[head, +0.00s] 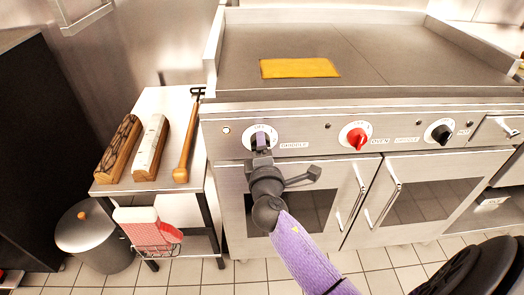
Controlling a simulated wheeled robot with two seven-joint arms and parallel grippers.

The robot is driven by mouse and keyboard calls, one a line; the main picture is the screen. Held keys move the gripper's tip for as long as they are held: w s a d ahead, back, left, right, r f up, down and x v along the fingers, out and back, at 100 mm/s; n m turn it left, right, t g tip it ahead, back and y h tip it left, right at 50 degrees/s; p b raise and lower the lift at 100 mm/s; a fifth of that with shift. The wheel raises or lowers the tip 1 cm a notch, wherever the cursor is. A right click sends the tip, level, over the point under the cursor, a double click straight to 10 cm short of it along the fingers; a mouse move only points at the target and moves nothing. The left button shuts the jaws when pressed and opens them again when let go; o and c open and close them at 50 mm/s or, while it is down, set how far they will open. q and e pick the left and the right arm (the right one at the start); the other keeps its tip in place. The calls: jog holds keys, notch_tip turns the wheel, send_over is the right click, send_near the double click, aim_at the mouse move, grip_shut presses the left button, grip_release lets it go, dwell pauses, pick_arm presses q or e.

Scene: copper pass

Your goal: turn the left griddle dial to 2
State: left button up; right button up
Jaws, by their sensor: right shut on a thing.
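The left griddle dial (270,131) is on the front panel of the steel range, left of the "GRIDDLE" label. A white plate with small marks shows around it. My right gripper (261,145) reaches up to it from below, with a purple-covered arm link behind. It is shut on the dial's knob. The gripper hides much of the knob and the lower plate, and I cannot read which number the knob points to. My left gripper is not in view.
A red dial (357,136) and a black dial (441,134) sit further right on the panel. A yellow cloth (299,68) lies on the griddle top (390,50). Oven doors with vertical handles (390,205) are below. A side table (150,95) with wooden-bodied items stands left.

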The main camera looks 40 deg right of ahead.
jog(key=shift+f+m+b, duration=0.15)
jog(key=shift+m+b, duration=0.55)
jog(key=shift+m, duration=1.2)
jog(key=o, duration=1.3)
